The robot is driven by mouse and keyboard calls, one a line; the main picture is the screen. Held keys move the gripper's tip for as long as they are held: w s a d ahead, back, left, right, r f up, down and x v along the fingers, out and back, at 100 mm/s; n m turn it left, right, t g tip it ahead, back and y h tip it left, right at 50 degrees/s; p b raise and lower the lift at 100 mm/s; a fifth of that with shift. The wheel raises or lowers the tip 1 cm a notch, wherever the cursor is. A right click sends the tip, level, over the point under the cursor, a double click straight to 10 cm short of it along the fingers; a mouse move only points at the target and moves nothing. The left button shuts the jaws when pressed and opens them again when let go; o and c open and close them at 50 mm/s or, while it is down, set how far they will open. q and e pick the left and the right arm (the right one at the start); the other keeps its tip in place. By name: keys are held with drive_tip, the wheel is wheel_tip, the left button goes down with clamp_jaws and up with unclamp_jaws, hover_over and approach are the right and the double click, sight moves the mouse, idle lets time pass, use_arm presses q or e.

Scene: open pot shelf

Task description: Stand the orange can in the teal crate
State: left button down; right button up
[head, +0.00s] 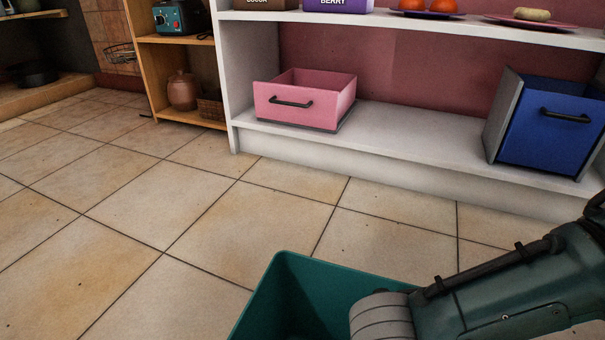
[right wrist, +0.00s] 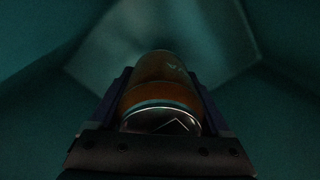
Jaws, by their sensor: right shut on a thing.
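The teal crate (head: 290,290) stands at the bottom middle of the head view, cut off by the lower edge. My right arm reaches down into it, and the right gripper is hidden there in the head view. In the right wrist view my right gripper (right wrist: 162,100) is shut on the orange can (right wrist: 160,68), whose shiny metal end faces the camera. Teal crate walls (right wrist: 40,100) surround the can. A paler patch shows beyond the can. I cannot tell whether the can touches the crate bottom. My left gripper is not in view.
A white shelf (head: 400,140) stands ahead, with a pink drawer box (head: 300,100) and a blue drawer box (head: 550,125) on its lower board. Orange fruits and plates sit on the upper board. A wooden shelf (head: 185,115) stands further left. The tiled floor (head: 150,220) left of the crate is clear.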

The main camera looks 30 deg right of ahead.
wheel_tip(320, 180, down, 4)
drive_tip(key=b, duration=0.3)
drive_tip(key=shift+r, duration=0.2)
drive_tip(key=shift+f, duration=0.1)
drive_tip(key=o, duration=1.2)
drive_tip(key=shift+c, duration=0.2)
drive_tip(key=shift+r+p, duration=0.35)
drive_tip(key=shift+p, duration=0.05)
wheel_tip(320, 180, up, 12)
drive_tip(key=p, duration=1)
drive_tip(key=shift+f+p, duration=0.2)
drive_tip(key=shift+p, duration=0.2)
